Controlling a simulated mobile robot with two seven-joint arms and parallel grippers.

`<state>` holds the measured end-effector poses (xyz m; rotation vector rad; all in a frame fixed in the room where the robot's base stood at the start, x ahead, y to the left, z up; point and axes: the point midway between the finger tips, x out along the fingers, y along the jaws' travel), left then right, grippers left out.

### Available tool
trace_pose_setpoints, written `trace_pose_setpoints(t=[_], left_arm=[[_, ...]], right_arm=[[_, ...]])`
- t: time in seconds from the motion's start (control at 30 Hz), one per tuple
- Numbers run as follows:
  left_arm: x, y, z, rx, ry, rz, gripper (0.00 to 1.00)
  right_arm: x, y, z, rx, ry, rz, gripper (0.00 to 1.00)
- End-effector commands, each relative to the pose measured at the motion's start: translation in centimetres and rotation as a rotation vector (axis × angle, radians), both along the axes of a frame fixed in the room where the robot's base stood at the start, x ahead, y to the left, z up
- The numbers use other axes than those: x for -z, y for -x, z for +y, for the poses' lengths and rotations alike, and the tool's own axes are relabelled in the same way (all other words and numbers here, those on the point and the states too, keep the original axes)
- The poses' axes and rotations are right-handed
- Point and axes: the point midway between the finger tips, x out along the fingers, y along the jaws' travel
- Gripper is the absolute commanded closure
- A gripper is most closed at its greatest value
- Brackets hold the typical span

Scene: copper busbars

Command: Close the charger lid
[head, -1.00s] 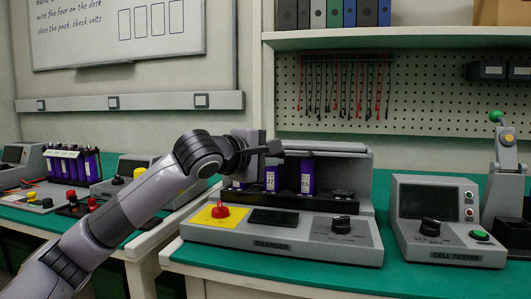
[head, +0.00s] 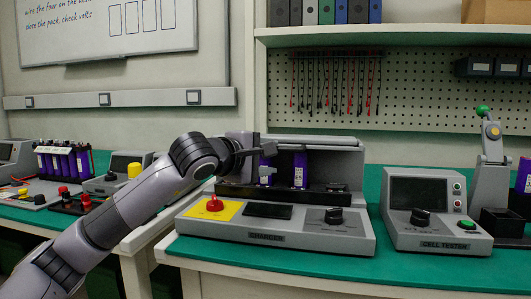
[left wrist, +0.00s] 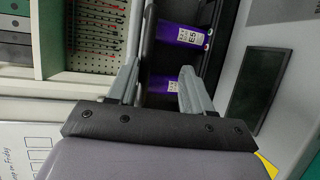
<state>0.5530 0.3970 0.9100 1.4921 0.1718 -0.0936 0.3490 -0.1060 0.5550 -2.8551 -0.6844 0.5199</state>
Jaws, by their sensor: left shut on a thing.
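The charger (head: 290,235) is a grey box with a yellow patch, a red knob and a black dial. Its grey lid (head: 340,165) stands raised behind the cell slots. Two purple cells, one of them the clear front cell (head: 299,172), stand upright in the slots; a cell also shows in the left wrist view (left wrist: 178,34). My left gripper (head: 262,161) is at the lid's left end, beside the left cell. My right gripper is out of view.
A cell tester (head: 435,215) stands right of the charger, with a green-knobbed lever (head: 490,150) behind it. A battery pack (head: 62,160) and other devices lie on the left bench. Green bench top (head: 375,262) is clear in front.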

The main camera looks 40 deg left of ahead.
Motion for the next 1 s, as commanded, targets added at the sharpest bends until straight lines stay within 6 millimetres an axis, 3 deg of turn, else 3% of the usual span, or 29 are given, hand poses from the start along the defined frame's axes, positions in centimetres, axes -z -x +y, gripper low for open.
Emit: trace_pose_setpoints(t=[0.03,0.23,0.7,1.0], left_arm=[[1.1,-0.2,0.1,-0.005,0.000,0.028,0.61],[0.9,0.2,0.2,-0.007,-0.001,0.028,0.61],[-0.8,6.2,-0.2,-0.004,-0.003,0.006,0.61],[-1.3,7.3,-0.4,-0.002,-0.001,0.000,0.61]], right_arm=[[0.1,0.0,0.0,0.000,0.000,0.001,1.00],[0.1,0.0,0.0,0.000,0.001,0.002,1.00],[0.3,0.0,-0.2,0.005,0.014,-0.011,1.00],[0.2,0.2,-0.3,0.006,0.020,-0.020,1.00]])
